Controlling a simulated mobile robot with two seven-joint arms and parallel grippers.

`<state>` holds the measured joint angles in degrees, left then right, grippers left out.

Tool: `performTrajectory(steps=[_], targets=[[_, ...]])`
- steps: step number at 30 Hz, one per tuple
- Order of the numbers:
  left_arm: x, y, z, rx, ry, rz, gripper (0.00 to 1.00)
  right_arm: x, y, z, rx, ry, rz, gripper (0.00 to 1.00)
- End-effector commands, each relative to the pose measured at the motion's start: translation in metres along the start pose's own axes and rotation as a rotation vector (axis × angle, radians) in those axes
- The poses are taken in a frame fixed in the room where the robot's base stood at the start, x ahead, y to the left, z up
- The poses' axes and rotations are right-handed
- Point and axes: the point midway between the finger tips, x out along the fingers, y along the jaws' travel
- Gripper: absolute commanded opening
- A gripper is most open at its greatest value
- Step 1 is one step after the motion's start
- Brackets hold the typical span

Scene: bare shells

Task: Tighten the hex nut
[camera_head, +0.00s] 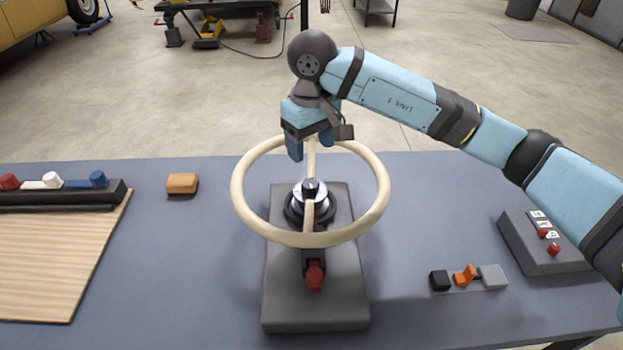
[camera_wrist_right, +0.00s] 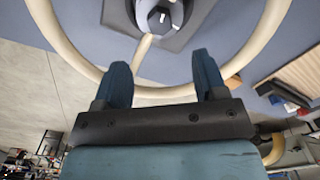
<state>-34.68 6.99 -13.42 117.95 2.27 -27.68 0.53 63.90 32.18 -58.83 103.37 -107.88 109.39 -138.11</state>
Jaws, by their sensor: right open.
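A cream steering wheel (camera_head: 241,196) is mounted on a grey stand (camera_head: 315,312). At its hub, a dark piece that looks like the hex nut (camera_head: 310,187) sits above a silver collar. In the right wrist view the hub piece (camera_wrist_right: 160,16) shows at the top, partly cut off. My right gripper (camera_head: 311,146) is above the far side of the wheel, pointing down at the rim. In the wrist view its two fingers (camera_wrist_right: 163,75) are spread, with the rim crossing behind or between them; I cannot tell if they touch it. My left gripper is not in view.
A red-tipped part (camera_head: 315,276) is on the stand below the wheel. An orange block (camera_head: 182,184), a dark rack (camera_head: 60,196) and a wooden board (camera_head: 60,260) lie left. Small orange and grey pieces (camera_head: 465,276) and a switch box (camera_head: 540,245) are right.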

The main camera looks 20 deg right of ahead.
Motion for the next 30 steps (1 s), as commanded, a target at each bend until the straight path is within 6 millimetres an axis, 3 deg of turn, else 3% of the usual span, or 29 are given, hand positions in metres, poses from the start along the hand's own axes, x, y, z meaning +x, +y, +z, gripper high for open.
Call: performTrajectory(steps=[6,12,18,26,27,30], targets=[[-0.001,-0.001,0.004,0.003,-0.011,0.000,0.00,0.049,0.000,0.001,0.002,-0.005,-0.002,0.65],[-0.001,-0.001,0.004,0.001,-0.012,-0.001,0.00,0.081,-0.001,0.001,0.001,-0.003,-0.002,0.65],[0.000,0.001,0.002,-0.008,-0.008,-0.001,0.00,0.095,0.000,0.000,0.002,0.000,-0.001,0.65],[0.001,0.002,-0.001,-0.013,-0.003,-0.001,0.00,0.096,0.000,0.000,0.002,0.000,0.000,0.65],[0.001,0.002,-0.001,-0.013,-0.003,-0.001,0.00,0.096,0.000,0.000,0.002,0.000,0.000,0.63],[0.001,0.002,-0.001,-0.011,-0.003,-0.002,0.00,0.096,0.000,0.000,0.002,0.000,0.000,0.40]])
